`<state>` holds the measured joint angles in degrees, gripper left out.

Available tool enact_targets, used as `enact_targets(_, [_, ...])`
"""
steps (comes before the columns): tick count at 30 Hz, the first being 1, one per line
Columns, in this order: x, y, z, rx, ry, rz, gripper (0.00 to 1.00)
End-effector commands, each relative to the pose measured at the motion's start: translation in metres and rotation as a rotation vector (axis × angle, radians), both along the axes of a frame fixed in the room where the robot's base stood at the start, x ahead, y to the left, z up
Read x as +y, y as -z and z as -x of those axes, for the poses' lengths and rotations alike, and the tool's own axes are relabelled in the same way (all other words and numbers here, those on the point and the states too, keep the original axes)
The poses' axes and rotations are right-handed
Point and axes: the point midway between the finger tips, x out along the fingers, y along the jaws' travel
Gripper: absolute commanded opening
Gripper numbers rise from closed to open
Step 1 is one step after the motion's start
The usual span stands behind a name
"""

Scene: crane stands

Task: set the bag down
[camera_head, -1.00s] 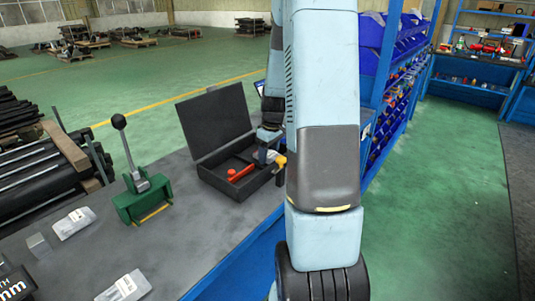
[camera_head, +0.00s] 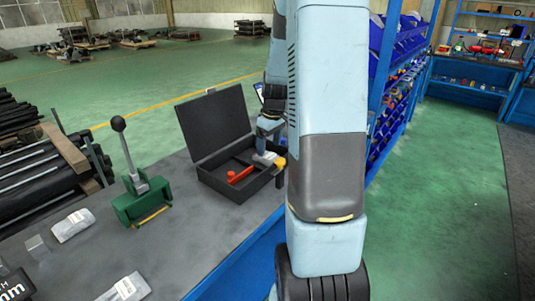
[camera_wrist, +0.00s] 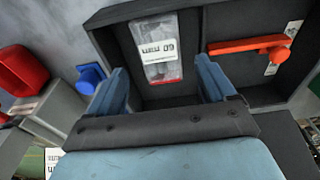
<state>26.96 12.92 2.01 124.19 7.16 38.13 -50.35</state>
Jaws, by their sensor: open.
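A clear bag (camera_wrist: 158,50) with a white label reading "60 mm" upside down lies in a compartment of the open black case (camera_head: 213,125). In the wrist view my gripper (camera_wrist: 163,88) is open, its blue fingers apart on either side of the bag's near end, with a gap visible. In the head view my gripper (camera_head: 267,143) is over the case's right part, partly hidden by my arm. A red-orange tool (camera_head: 239,175) lies in the neighbouring compartment; it also shows in the wrist view (camera_wrist: 250,45).
Two more labelled bags (camera_head: 73,224) (camera_head: 125,287) and a small grey block (camera_head: 38,249) lie on the bench's left part. A green hand press (camera_head: 141,203) with a tall lever stands left of the case. The case's raised lid stands behind my gripper. The bench between is clear.

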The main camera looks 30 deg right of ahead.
Motion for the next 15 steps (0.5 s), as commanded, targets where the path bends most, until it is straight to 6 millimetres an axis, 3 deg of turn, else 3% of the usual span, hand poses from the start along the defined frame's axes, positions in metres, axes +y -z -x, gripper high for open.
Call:
enact_targets(6, [-0.001, -0.042, 0.004, -0.003, 0.000, 0.001, 0.84])
enact_targets(15, [-0.002, -0.070, 0.008, 0.000, 0.000, 0.000, 0.84])
